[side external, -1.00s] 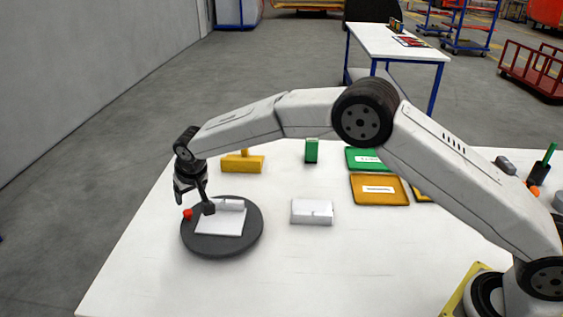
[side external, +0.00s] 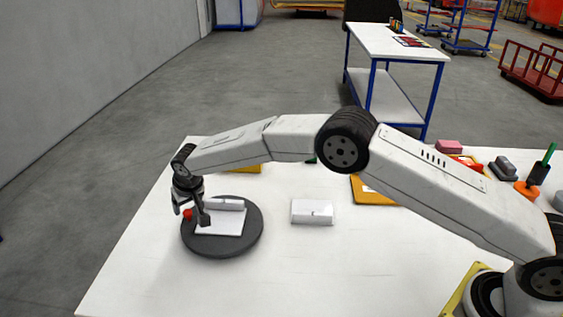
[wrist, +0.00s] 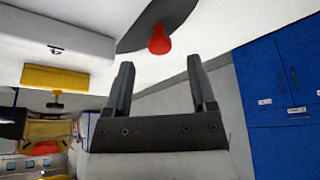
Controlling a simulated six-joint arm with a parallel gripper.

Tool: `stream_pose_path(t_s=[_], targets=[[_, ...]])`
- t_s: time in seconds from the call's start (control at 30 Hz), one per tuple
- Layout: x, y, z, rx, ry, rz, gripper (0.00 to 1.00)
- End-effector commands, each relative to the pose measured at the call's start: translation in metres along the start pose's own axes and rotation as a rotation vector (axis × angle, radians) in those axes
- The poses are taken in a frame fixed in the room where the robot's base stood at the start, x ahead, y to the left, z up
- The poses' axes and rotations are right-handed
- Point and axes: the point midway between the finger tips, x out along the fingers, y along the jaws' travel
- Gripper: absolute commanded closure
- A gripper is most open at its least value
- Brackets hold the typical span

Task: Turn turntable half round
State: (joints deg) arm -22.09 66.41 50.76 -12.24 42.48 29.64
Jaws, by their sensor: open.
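The dark round turntable (side external: 250,240) lies on the left part of the white table. A white part (side external: 220,222) with a raised block sits on it. A small red knob (side external: 188,214) is at the turntable's left rim. My gripper (side external: 190,210) points down over that rim, its fingers apart and close around the knob in the side view. In the wrist view the open fingers (wrist: 160,64) frame the red knob (wrist: 159,40), which shows just past the tips beside the dark disc (wrist: 170,14). Whether a finger touches the knob cannot be told.
A white block (side external: 312,211) stands right of the turntable. An orange tray (side external: 372,190) and a yellow piece (side external: 248,169) are partly hidden behind my arm. A pink block (side external: 450,146) and a grey block (side external: 502,166) lie at the back right. The table front is clear.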

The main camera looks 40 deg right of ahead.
Motion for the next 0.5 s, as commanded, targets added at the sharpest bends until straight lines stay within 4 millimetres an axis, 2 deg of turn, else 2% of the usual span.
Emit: stream_pose_path(t_s=[0.23,0.5], targets=[[0.022,0.0,0.0,0.001,-0.001,0.0,0.28],[0.03,0.0,0.0,0.0,0.0,0.0,0.28]])
